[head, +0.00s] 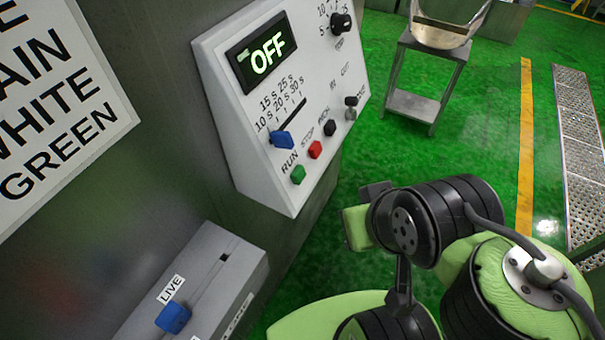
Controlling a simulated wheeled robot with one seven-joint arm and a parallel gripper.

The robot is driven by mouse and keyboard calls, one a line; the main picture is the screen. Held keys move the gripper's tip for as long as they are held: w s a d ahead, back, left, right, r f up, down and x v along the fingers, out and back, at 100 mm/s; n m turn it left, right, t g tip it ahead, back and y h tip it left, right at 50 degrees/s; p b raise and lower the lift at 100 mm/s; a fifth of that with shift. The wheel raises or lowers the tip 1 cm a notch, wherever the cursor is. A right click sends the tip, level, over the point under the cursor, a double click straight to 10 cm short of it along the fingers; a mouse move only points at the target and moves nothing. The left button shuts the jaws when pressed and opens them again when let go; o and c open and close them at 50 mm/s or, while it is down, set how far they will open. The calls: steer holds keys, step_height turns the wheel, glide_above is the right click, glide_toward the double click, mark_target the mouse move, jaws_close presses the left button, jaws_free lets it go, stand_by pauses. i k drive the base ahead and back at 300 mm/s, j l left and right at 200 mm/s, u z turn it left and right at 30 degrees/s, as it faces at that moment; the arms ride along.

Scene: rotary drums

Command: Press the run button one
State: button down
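The green run button (298,175) sits at the lower left of the white control panel (225,85), under the label RUN. The red stop button (315,150) is just up and right of it. The panel's display (267,54) reads OFF in green. My arm, green and black, is at the lower right, apart from the panel. My gripper's fingertips cannot be made out in the head view, and nothing touches the run button.
A blue slider (282,140) and several black knobs share the panel. A grey box with a blue lever (173,317) marked LIVE is below. Green floor lies open between.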

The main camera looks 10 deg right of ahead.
mark_target(297, 176)
steer(key=k+l+u, duration=0.1)
steer(key=u, duration=0.35)
steer(key=k+l+u, duration=0.1)
steer(key=l+u, duration=0.15)
steer(key=u, duration=0.2)
steer(key=k+l+u, duration=0.1)
steer(key=u, duration=0.3)
steer(key=k+l+u, duration=0.1)
steer(key=u, duration=0.35)
steer(key=k+u, duration=0.2)
steer(key=u, duration=0.25)
steer(key=k+u, duration=0.15)
steer(key=u, duration=0.3)
steer(key=k+j+u, duration=0.1)
steer(key=u, duration=0.35)
